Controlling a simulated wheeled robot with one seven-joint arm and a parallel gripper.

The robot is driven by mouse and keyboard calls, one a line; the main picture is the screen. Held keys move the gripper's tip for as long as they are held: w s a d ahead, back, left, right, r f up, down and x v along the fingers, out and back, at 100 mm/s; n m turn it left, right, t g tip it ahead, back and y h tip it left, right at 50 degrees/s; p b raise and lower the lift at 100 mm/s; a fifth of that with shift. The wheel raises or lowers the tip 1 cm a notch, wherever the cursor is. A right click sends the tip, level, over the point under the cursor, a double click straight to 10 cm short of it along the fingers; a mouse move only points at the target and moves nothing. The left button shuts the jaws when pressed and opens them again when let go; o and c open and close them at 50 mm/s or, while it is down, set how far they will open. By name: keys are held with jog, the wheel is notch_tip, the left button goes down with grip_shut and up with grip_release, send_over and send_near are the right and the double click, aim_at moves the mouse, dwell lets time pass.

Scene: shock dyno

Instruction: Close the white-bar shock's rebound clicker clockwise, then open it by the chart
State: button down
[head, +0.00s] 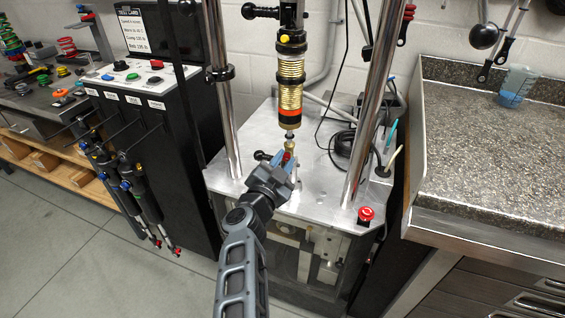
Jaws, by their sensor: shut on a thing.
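A gold-bodied shock (290,78) hangs upright in the dyno, between two chrome columns. It has a black collar and an orange-red band near its lower end; I cannot make out a white bar on it. At its lower eye is a small red part (286,157), which looks like the rebound clicker. My gripper (284,164) reaches up from below to this lower end, its blue fingers shut around the red part. The fingers hide most of it, and its setting cannot be read. A chart card (132,22) headed like a test card stands on the black cabinet; its text is small.
The dyno's metal table (320,196) carries a red stop button (365,214) at its front right. Chrome columns (224,90) flank the shock closely. Several dark shocks (128,182) hang on the black cabinet. A speckled counter (490,150) with a blue-filled beaker (515,88) stands right.

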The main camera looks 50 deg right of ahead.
jog(key=c, duration=1)
grip_release()
jog(key=shift+o, duration=0.2)
jog(key=b+v, duration=0.1)
jog(key=v, duration=0.6)
jog(key=shift+s+a, duration=0.15)
jog(key=shift+a, duration=0.2)
jog(key=shift+a+r, duration=0.1)
